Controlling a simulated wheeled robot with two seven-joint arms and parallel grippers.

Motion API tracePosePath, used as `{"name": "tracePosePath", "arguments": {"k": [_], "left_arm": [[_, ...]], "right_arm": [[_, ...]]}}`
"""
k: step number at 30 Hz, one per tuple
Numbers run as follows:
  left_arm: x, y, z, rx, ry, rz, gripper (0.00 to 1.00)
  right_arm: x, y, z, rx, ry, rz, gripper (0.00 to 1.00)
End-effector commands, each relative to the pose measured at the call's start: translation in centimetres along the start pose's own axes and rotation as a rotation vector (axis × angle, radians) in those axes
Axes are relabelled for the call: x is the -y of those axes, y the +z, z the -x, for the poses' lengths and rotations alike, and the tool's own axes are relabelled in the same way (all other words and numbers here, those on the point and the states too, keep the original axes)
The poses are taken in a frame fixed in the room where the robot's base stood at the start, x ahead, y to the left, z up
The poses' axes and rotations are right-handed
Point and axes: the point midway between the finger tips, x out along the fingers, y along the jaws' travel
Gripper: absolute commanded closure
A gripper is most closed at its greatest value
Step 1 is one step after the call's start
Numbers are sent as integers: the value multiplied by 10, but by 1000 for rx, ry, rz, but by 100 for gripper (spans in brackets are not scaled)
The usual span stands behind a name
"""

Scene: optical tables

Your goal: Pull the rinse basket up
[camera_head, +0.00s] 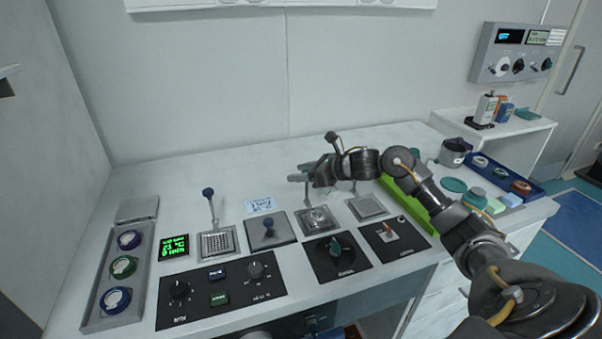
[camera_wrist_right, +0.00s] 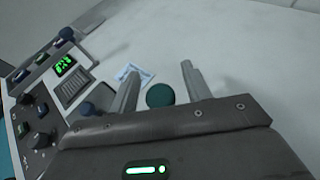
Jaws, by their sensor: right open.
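Several square metal stations stand in a row on the white bench; I see no readable label that tells which is the rinse basket. A perforated basket (camera_head: 217,243) at the left has a tall rod with a blue knob (camera_head: 208,193). The station beside it has a low blue knob (camera_head: 268,223). Then come a station with a round metal piece (camera_head: 318,220) and a plain plate (camera_head: 366,206). My right gripper (camera_head: 297,173) is open above the round-piece station. In the right wrist view, a green knob (camera_wrist_right: 160,95) shows between its fingers; contact cannot be told. My left gripper is not in view.
Black control panels with knobs (camera_head: 221,288) line the bench front. A green digital display (camera_head: 173,247) and a rack with coloured round caps (camera_head: 122,268) are at the left. A green strip (camera_head: 417,220), a metal cup (camera_head: 453,155) and a blue tray (camera_head: 538,188) are at the right. The back is clear.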

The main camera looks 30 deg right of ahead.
Motion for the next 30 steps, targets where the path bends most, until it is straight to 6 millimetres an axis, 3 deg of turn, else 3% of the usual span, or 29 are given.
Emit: {"name": "tracePosePath", "arguments": {"k": [7,21,30], "left_arm": [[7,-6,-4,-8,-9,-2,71],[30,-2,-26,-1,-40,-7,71],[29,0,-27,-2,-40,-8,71]], "right_arm": [[1,-3,10,-3,-1,2,52],[1,-4,92,-4,-1,2,52],[0,0,108,0,2,0,52]]}}
